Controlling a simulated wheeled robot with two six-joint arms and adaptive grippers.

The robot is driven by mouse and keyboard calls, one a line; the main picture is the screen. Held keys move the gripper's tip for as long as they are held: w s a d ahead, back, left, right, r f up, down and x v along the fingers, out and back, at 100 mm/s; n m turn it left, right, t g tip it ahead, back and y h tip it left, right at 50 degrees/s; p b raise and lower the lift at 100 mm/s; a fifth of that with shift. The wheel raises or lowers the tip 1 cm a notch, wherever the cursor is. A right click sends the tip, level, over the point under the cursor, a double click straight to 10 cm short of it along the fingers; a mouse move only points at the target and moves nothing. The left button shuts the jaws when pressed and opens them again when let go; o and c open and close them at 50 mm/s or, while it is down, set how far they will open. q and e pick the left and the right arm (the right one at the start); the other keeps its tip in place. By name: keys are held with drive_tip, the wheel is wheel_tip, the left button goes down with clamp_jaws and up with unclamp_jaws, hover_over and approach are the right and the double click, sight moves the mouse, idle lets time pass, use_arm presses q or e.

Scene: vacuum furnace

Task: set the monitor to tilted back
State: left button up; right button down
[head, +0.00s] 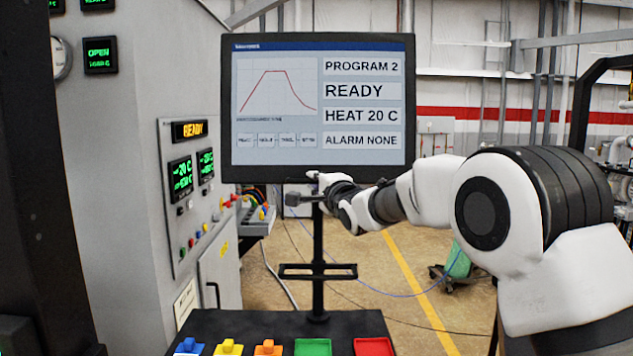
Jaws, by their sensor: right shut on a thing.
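The monitor (280,165) stands upright in the middle of the head view, facing me, on a thin black post. Its screen reads PROGRAM 2, READY, HEAT 20 C and ALARM NONE. It looks close to vertical; its exact tilt is hard to tell from the front. My right arm comes in from the right, and my right gripper (312,187) is shut on the monitor at the middle of its lower edge. The fingertips are small here, and the gripped part is mostly hidden. My left gripper is out of view.
Below is a black console (250,325) with blue, yellow and orange switches and green and red pads. A grey furnace cabinet (105,160) with a control panel (190,225) stands at left. A green wheeled item (459,264) stands on open floor behind.

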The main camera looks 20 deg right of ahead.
drive_tip(key=shift+s+a+r, duration=0.1)
drive_tip(key=shift+s+r, duration=0.05)
drive_tip(key=shift+r, duration=0.4)
drive_tip(key=shift+s+r, duration=0.15)
drive_tip(key=shift+r, duration=0.35)
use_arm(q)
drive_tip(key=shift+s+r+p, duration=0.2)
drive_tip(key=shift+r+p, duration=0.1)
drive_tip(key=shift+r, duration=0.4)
use_arm(e)
drive_tip(key=shift+s+a+r, duration=0.2)
drive_tip(key=shift+s+r, duration=0.4)
drive_tip(key=shift+s, duration=0.05)
drive_tip(key=c, duration=1.2)
unclamp_jaws()
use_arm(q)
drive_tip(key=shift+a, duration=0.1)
use_arm(e)
drive_tip(key=shift+f, duration=0.25)
